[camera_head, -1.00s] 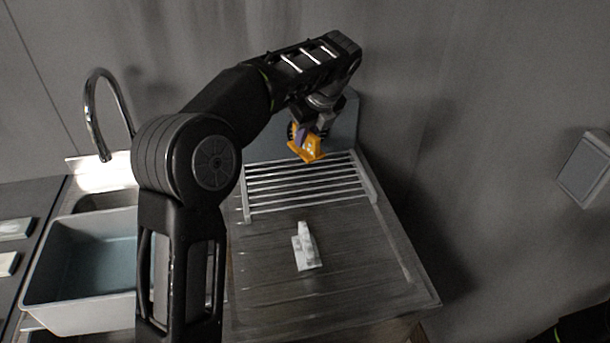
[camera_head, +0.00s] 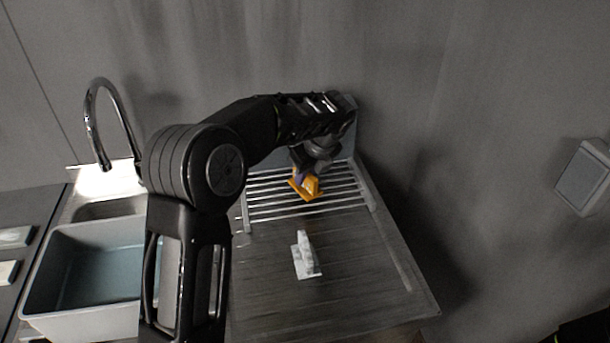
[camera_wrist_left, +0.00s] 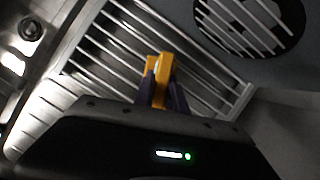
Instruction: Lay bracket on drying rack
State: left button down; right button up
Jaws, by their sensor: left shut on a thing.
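The orange-yellow bracket (camera_head: 306,188) is held by my left gripper (camera_head: 299,176), which is shut on it. In the head view the bracket shows against the bars of the drying rack (camera_head: 262,202); I cannot tell whether it touches them. In the left wrist view the bracket (camera_wrist_left: 160,72) stands between the purple fingertips (camera_wrist_left: 160,88), with the rack bars (camera_wrist_left: 100,40) behind it. My right gripper is not in view.
A white-grey part (camera_head: 305,256) sits on the wooden-looking board (camera_head: 350,290) in front of the rack. A grey basin (camera_head: 85,270) and a curved tap (camera_head: 92,120) are at the left. A grey box (camera_head: 583,177) is on the right wall.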

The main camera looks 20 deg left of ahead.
pick_arm(q)
jog(key=shift+f, duration=0.2)
jog(key=shift+f, duration=0.15)
jog(key=c, duration=1.4)
grip_release()
jog(key=shift+o, duration=0.2)
jog(key=v, duration=1.2)
jog(key=shift+b, duration=0.4)
